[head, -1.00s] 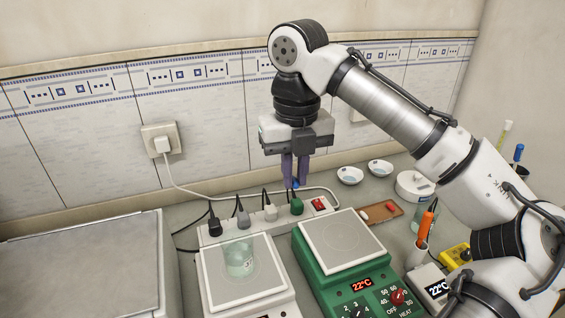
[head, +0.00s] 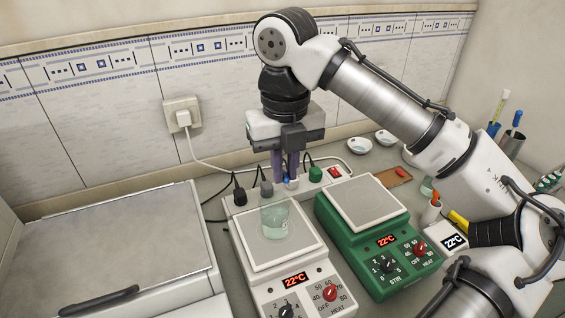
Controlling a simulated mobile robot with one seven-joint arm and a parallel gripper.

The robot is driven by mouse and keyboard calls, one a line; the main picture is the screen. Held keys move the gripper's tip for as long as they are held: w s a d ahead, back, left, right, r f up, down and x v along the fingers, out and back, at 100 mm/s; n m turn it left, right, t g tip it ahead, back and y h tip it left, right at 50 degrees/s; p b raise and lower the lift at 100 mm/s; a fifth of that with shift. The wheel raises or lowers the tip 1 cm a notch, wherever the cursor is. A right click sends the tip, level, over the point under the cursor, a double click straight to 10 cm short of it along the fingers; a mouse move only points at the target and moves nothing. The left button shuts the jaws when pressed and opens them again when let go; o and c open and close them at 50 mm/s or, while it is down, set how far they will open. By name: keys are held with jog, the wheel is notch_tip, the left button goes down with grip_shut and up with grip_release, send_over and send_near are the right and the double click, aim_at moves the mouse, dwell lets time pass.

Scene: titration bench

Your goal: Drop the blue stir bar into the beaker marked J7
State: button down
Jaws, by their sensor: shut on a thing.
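My gripper (head: 286,179) points down with its purple fingers shut on the blue stir bar (head: 287,183). Only a small blue bit of the bar shows at the fingertips. A clear glass beaker (head: 275,222) with a little pale liquid stands on the plate of the white hotplate (head: 257,252). Its mark is too small to read. In the picture, the fingertips are just above the beaker's rim and slightly right of its middle; the depth between them is hard to tell.
A power strip (head: 238,207) with several plugs lies behind the hotplates. A green hotplate (head: 335,232) stands to the right with an empty plate. A brown tray (head: 397,177) and two small dishes (head: 359,145) are at the back right. A large grey-topped unit (head: 110,245) fills the left.

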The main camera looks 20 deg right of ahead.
aim_at(285, 174)
notch_tip(285, 174, down, 5)
jog(key=b, duration=0.5)
jog(key=shift+f, duration=0.2)
jog(key=c, duration=1.4)
grip_release()
jog(key=shift+o, duration=0.2)
notch_tip(285, 174, up, 12)
jog(key=p, duration=1.3)
jog(key=shift+f, duration=0.1)
jog(key=shift+r, duration=1)
